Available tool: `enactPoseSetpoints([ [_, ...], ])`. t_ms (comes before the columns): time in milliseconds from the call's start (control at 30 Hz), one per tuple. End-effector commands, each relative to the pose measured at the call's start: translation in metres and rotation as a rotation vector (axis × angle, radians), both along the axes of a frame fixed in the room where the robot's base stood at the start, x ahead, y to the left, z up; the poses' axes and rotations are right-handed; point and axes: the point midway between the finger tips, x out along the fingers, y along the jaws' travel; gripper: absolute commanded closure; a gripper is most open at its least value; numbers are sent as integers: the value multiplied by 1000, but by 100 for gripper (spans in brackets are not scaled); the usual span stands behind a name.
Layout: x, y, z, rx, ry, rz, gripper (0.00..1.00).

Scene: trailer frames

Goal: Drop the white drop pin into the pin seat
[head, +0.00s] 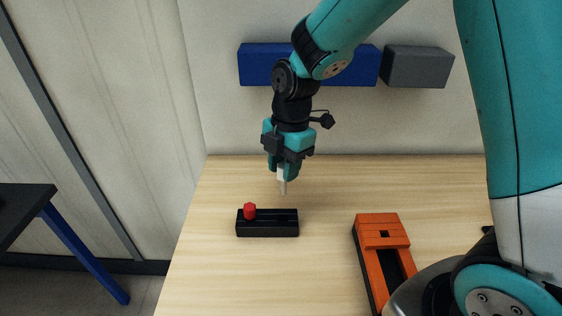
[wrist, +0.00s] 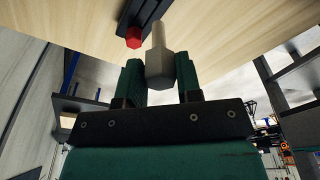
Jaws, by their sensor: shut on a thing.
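The white drop pin (head: 283,186) hangs tip-down from my gripper (head: 283,172), above the table and a little behind the black block. In the wrist view, the pin (wrist: 160,66) has a thick pale head and a thinner shaft, and its head sits between the two green fingers of my gripper (wrist: 160,78). The inside of the hole cannot be made out.
A long black block (head: 268,229) with a groove holds a red knob-headed piece (head: 250,211) at its left end. Bare wood table (head: 320,215) lies between the black and orange blocks. Blue (head: 262,66) and grey (head: 417,67) boxes are on the back wall.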

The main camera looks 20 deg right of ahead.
Motion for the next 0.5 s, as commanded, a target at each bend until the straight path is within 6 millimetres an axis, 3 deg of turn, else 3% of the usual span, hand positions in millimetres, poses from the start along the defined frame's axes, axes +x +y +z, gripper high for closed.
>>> enactPoseSetpoints([
  [167, 1, -1, 1, 2, 1, 1, 93],
  [500, 0, 1, -23, 1, 2, 4, 93],
])
